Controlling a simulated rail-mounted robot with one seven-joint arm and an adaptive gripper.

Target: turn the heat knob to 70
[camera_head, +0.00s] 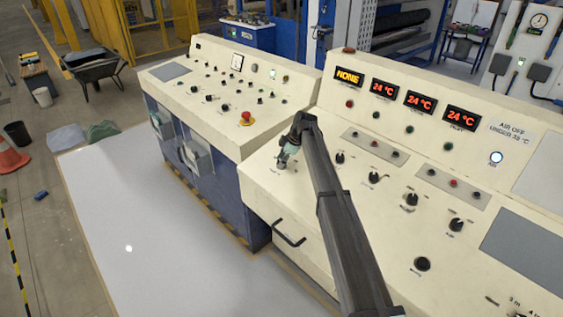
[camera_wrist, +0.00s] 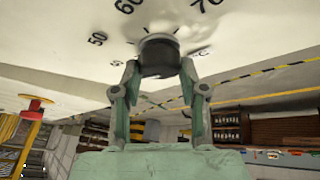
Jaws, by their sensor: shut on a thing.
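A black knob (camera_wrist: 159,55) stands out from the cream panel in the wrist view. The numbers 50, 60 and part of 70 are printed on the panel around it. My gripper (camera_wrist: 160,72) has its two green fingers closed on opposite sides of the knob. The knob's pointer direction is hard to make out. In the head view my gripper (camera_head: 285,163) is at the left end of the right console's sloping face, and it hides the knob there.
The right console (camera_head: 290,195) has more black knobs (camera_head: 412,199) to the right of my arm. Its displays (camera_head: 383,89) read NONE and 24 °C. A left console (camera_head: 200,75) with a red emergency button (camera_head: 246,117) stands beside it. A white floor area (camera_head: 130,215) lies in front.

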